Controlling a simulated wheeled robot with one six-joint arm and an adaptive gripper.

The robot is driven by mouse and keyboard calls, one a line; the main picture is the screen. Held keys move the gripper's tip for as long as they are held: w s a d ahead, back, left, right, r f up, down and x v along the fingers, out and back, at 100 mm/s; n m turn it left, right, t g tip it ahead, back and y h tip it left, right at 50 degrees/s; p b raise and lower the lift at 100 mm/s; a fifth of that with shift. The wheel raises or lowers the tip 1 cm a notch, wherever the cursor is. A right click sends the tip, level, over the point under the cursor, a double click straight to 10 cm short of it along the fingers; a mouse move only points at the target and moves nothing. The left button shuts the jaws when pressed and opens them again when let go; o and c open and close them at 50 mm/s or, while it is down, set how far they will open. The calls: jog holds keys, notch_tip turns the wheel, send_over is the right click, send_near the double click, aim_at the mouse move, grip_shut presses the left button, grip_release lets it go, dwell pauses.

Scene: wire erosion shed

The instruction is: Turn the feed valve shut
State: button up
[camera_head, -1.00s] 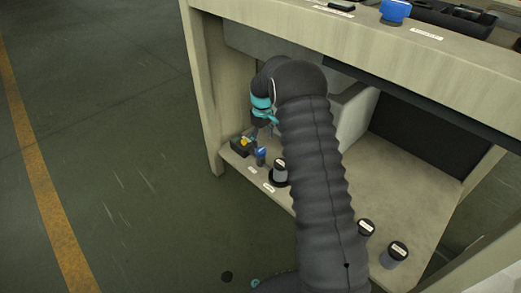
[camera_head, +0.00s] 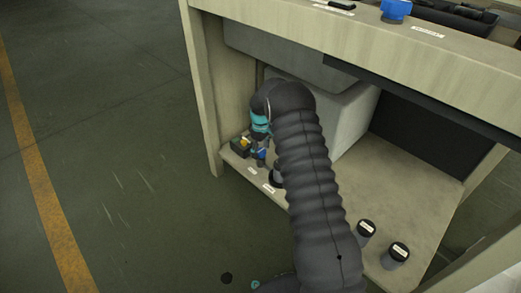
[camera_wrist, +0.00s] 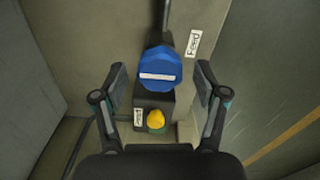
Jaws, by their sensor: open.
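The feed valve's blue round knob (camera_wrist: 160,68) with a white bar across it is in the upper middle of the wrist view. A dark pipe runs up behind it, and a "Feed" label (camera_wrist: 193,43) lies to its right. In the head view the blue knob (camera_head: 260,154) is small and partly hidden by my arm. My gripper (camera_wrist: 160,92) is open, its two fingers apart on the left and right of the knob. I see no contact between the fingers and the knob.
A dark box with a yellow button (camera_wrist: 156,118) sits just below the knob. A grey block (camera_head: 345,115) stands behind my arm. Black-capped containers (camera_head: 366,229) stand on the lower shelf (camera_head: 420,190). The bench top (camera_head: 380,30) overhangs it. Open floor lies left.

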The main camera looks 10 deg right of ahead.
jog(key=c, duration=1.1)
jog(key=shift+c, duration=0.2)
jog(key=shift+m, duration=0.4)
jog(key=m+b, duration=0.1)
jog(key=m, duration=1.2)
jog(key=shift+b, duration=0.4)
jog(key=shift+m, duration=2)
